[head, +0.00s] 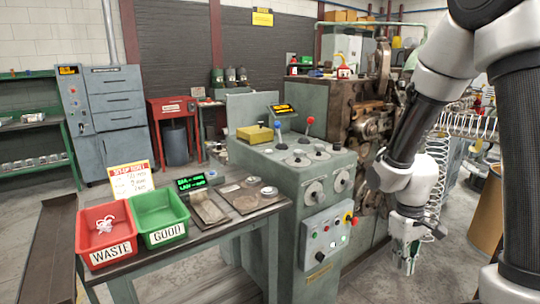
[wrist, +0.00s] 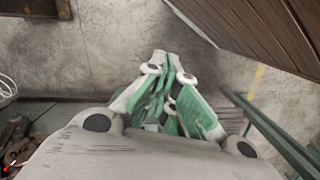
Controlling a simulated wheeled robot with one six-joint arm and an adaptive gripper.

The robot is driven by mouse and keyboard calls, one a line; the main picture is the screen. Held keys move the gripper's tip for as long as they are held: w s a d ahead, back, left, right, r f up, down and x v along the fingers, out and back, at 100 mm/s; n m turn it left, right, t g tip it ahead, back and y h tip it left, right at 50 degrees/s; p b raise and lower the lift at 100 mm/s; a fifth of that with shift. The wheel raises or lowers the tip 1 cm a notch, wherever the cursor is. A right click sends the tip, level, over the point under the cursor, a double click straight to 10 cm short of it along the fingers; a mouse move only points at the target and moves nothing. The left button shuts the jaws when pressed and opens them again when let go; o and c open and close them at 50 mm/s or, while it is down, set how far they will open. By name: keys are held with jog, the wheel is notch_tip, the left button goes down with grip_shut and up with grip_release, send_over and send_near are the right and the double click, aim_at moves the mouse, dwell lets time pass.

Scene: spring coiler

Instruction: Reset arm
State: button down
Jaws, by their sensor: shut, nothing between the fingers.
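My arm hangs down at the right of the head view, with my gripper (head: 405,264) pointing at the floor, to the right of the green coiler machine (head: 270,205). In the wrist view my gripper (wrist: 168,75) shows its green and white fingers drawn together, shut with nothing between them. Below it is bare grey floor.
A bench at the left holds a red WASTE bin (head: 105,234) with white pieces in it and a green GOOD bin (head: 160,216). Wire coils (head: 470,125) and a brown drum (head: 488,210) stand close at the right. A wooden surface (wrist: 255,30) fills the wrist view's upper right.

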jog(key=s+r+m+t, duration=0.1)
jog(key=s+r+t, duration=0.1)
jog(key=s+r, duration=0.2)
jog(key=s+d+r+m+t, duration=0.1)
jog(key=s+r, duration=0.2)
jog(key=r, duration=0.8)
jog(key=s+d+r+m+t, duration=0.1)
jog(key=s+r, duration=0.3)
jog(key=r, duration=0.4)
jog(key=shift+s+d+r+m+t+y, duration=0.15)
jog(key=shift+s+d+m+t+y, duration=0.15)
jog(key=shift+m+t, duration=0.35)
